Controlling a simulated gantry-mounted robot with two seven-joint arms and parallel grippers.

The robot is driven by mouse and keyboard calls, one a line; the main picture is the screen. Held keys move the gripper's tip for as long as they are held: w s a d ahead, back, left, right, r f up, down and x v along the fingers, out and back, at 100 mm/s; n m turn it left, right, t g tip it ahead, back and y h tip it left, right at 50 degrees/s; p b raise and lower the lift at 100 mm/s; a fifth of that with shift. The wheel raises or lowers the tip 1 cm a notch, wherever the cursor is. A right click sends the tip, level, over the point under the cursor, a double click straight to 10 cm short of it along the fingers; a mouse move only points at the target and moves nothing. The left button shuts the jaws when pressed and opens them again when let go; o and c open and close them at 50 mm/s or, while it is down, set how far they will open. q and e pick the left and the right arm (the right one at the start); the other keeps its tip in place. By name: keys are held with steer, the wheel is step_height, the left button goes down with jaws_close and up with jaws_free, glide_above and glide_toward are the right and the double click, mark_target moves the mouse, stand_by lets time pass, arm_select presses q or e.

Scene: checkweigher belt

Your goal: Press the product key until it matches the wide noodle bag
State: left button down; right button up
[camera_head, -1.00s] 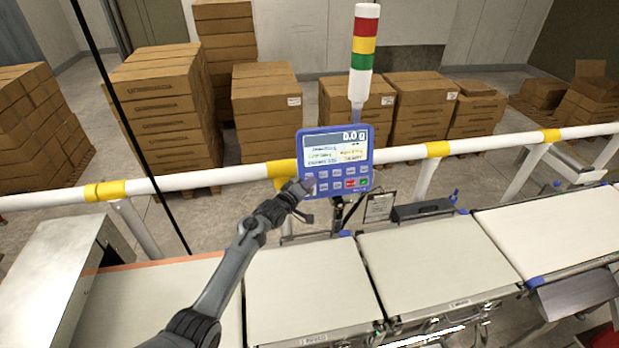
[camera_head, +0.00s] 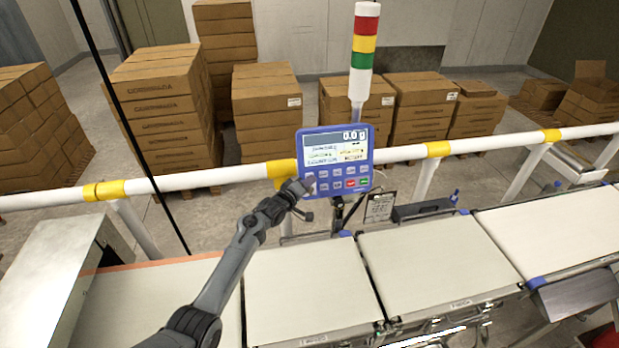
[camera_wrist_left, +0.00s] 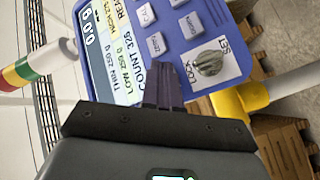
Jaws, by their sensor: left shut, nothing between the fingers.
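A blue checkweigher panel (camera_head: 335,160) stands on a post behind the belts, with a lit screen above rows of small keys. In the left wrist view the screen (camera_wrist_left: 112,45) shows sideways text that seems to read "THIN 250 G", and the panel also has keys and a grey SET/LOCK knob (camera_wrist_left: 208,62). My left gripper (camera_head: 303,187) is shut and empty at the panel's lower left keys. In the left wrist view its fingertips (camera_wrist_left: 161,82) cover part of the panel, so I cannot tell whether they touch a key. I see no noodle bag. My right gripper is out of view.
White conveyor belts (camera_head: 305,285) run across the front, bare of products. A white and yellow rail (camera_head: 225,175) passes behind the panel. A red, yellow and green light tower (camera_head: 362,50) rises above it. Stacked cartons (camera_head: 160,110) stand beyond.

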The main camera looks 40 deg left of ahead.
arm_select(q)
steer(key=shift+f, duration=0.1)
steer(key=shift+w+a+b, duration=0.25)
steer(key=shift+a+b, duration=0.05)
steer(key=shift+b, duration=0.1)
stand_by(0.4)
stand_by(0.3)
steer(key=shift+s+d+r+p, duration=0.2)
steer(key=shift+s+d+p, duration=0.4)
steer(key=shift+p, duration=0.6)
steer(key=s+d+p, duration=0.1)
steer(key=d+p, duration=0.1)
steer(key=p, duration=0.1)
steer(key=s+d+r+p, duration=0.1)
steer(key=s+p, duration=0.1)
steer(key=p, duration=0.1)
steer(key=shift+d+r, duration=0.15)
steer(key=shift+d, duration=0.25)
